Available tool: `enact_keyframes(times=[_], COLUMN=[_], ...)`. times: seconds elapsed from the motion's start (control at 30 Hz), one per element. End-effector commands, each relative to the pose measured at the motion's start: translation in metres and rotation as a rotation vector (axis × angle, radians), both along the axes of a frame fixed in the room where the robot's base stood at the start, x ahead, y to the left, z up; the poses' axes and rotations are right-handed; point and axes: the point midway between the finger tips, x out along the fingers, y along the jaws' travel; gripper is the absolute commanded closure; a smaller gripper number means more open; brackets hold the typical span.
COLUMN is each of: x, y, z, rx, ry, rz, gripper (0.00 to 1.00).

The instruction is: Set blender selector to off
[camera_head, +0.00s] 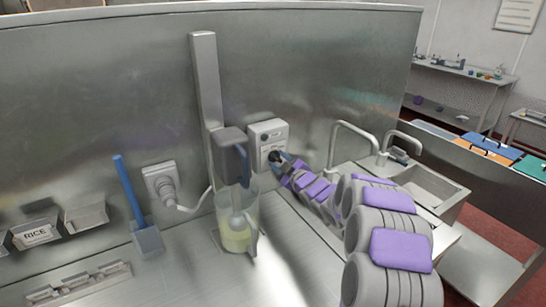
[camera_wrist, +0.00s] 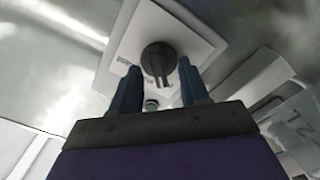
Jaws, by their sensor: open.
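The blender selector (camera_wrist: 159,62) is a dark round knob with a raised grip on a pale control box (camera_wrist: 122,42). In the wrist view the knob sits between and just beyond the two blue fingers of my gripper (camera_wrist: 158,80), which are apart. I cannot tell whether they touch it. In the head view the control box (camera_head: 268,134) is fixed to the metal wall, and my gripper (camera_head: 277,158) is at its lower front, hiding the selector. The blender (camera_head: 237,215) stands left of the box, its clear jug holding yellowish liquid.
A sink with taps (camera_head: 352,135) is to the right of my arm. A wall plug (camera_head: 163,186) with a cable, a blue-handled scoop (camera_head: 148,240) and a RICE bin (camera_head: 38,235) are to the left. The front counter is mostly clear.

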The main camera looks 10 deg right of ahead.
Motion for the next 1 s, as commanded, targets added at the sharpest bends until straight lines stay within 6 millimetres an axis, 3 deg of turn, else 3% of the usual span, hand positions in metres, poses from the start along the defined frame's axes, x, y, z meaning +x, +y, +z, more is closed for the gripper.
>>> enact_keyframes(times=[0.63,1.0], x=[-0.059,-0.064], y=[-0.025,-0.027], z=[0.000,0.000], rx=[0.000,0.001], ry=[0.003,0.001], rz=[-0.001,-0.001], gripper=[0.55,0.55])
